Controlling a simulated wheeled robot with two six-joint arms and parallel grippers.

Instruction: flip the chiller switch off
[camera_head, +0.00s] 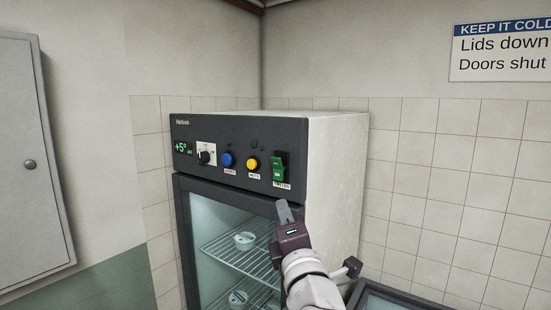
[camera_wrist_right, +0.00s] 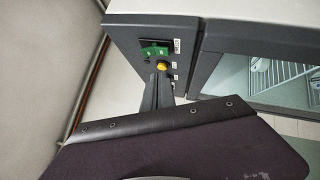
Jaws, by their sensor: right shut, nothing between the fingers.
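The chiller switch (camera_head: 279,168) is a green rocker in a dark frame at the right end of the chiller's (camera_head: 335,185) black control panel, with a small label under it. Its green face shows, and it also appears in the wrist view (camera_wrist_right: 154,51) beyond my fingertips. My right gripper (camera_head: 284,206) is shut and empty, pointing up, just below the switch and apart from it in the head view. Its grey fingers (camera_wrist_right: 159,80) lie together in the wrist view, close to the yellow button. My left gripper is not in view.
The panel also carries a yellow button (camera_head: 252,164), a blue button (camera_head: 227,160), a black knob (camera_head: 204,158) and a green +5° display (camera_head: 181,148). The glass door below is shut, with jars on wire shelves behind it. A grey cabinet (camera_head: 32,150) hangs at left.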

